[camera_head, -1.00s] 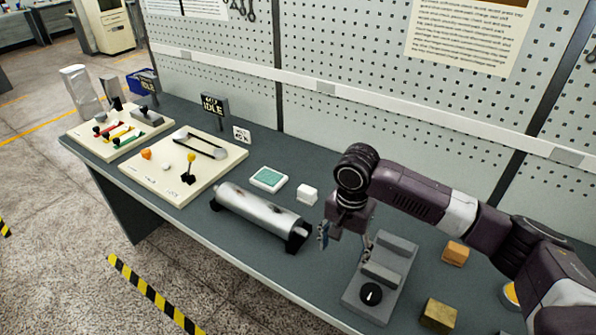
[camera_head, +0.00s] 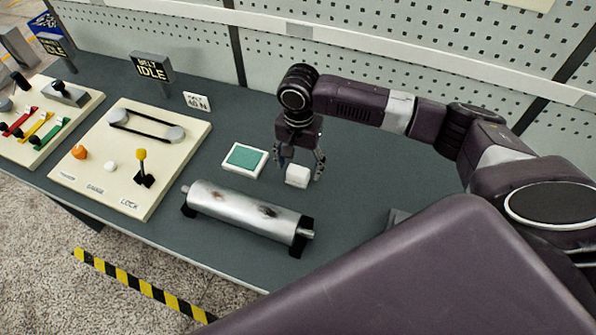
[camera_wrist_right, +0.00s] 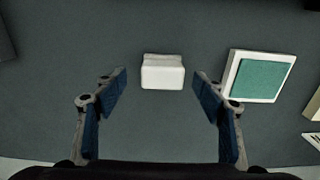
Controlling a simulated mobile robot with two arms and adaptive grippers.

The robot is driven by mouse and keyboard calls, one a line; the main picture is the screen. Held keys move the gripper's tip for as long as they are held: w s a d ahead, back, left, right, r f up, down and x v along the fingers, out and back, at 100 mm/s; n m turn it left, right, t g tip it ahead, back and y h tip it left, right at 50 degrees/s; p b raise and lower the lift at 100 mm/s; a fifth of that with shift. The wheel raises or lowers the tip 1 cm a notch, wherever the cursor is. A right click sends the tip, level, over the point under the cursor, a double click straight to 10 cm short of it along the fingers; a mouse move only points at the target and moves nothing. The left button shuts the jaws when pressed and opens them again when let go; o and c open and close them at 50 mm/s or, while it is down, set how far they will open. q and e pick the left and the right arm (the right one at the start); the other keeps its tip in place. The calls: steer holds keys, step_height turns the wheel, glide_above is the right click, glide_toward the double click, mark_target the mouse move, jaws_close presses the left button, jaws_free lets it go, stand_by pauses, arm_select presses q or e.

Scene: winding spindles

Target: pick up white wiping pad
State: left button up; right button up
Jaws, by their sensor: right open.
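The white wiping pad (camera_head: 297,176) is a small white block on the grey-green bench top, just behind the right end of the metal roller. My right gripper (camera_head: 301,162) is right above it, pointing down, its fingers apart and empty. In the right wrist view the pad (camera_wrist_right: 162,72) lies centred between the two blue-padded fingertips (camera_wrist_right: 160,84), with a gap on both sides, and nothing is held. My left gripper is not in view.
A white tray with a green pad (camera_head: 245,160) lies left of the white pad. The metal roller (camera_head: 245,212) on black supports is in front. A cream belt panel (camera_head: 130,190) stands further left. My arm link hides the bench's right front.

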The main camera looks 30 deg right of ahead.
mark_target(298, 170)
steer(key=f, duration=0.2)
steer(key=shift+w+f+p, duration=0.2)
steer(key=shift+f+p, duration=0.15)
steer(key=shift+f, duration=0.05)
steer(key=shift+w+f, duration=0.1)
steer(key=shift+f, duration=0.55)
steer(key=shift+c, duration=0.9)
steer(key=c, duration=1)
steer(key=shift+c, duration=0.3)
steer(key=shift+r, duration=0.45)
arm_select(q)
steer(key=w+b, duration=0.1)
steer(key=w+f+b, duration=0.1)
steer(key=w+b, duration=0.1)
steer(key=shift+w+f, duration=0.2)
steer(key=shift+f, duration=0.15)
arm_select(e)
step_height(298, 170, up, 19)
